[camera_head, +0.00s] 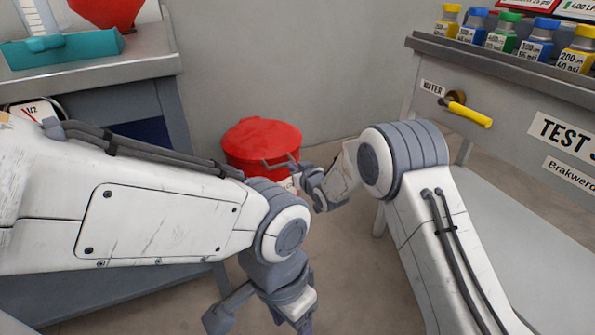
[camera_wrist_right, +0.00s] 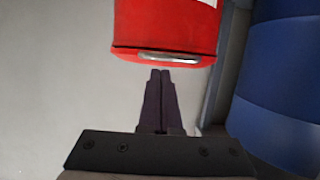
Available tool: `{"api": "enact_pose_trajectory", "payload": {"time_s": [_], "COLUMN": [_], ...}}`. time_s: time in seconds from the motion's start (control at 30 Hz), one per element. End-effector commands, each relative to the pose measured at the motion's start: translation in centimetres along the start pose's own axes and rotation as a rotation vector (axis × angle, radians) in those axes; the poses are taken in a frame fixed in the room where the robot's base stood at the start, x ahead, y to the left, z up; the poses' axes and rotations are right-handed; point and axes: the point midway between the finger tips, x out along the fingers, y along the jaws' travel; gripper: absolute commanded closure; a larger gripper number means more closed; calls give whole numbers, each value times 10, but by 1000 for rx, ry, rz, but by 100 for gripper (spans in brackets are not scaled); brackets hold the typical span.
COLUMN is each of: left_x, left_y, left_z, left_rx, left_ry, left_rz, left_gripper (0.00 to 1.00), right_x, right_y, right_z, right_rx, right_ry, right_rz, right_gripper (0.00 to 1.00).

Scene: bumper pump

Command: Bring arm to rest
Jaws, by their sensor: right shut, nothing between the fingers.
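My right arm reaches in from the lower right and bends to the left at its joint. Its gripper (camera_head: 280,164) points left in front of a red lidded bin (camera_head: 262,134) in the head view. In the right wrist view my right gripper (camera_wrist_right: 160,73) has its dark fingers together, with nothing between them. The red bin (camera_wrist_right: 165,25) is just beyond the fingertips there; I cannot tell if they touch. My left arm comes in from the left, and its gripper (camera_head: 262,312) hangs low at the bottom edge, partly cut off.
A grey bench (camera_head: 90,62) with a teal-based item (camera_head: 62,50) stands at the left. At the right a test bench (camera_head: 500,90) carries several coloured-cap bottles and a yellow-handled valve (camera_head: 466,113). A blue barrel-like surface (camera_wrist_right: 285,80) shows in the right wrist view.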

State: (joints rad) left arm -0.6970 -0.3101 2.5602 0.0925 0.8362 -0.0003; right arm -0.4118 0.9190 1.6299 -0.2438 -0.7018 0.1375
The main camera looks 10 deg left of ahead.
Motion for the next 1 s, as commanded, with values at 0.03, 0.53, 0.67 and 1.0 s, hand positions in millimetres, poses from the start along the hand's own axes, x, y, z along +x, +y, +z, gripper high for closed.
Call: {"api": "enact_pose_trajectory", "payload": {"time_s": [0.03, 0.53, 0.67, 1.0], "left_x": [-8, -41, -62, -107], "left_y": [1, 3, 4, 8], "left_z": [0, -2, -3, -6], "left_rx": [0, 0, 0, 0], "left_ry": [0, 0, 0, 0], "left_rz": [0, 0, 0, 0], "left_gripper": [40, 40, 40, 40], "right_x": [-9, -75, -141, -366], "right_y": [1, -21, -43, -95], "right_z": [5, -20, -45, -59], "right_rx": [3, -7, -6, 3], "right_ry": [-5, -172, -375, -897], "right_rz": [1, 14, 20, -28], "right_gripper": [100, 100, 100, 100]}}
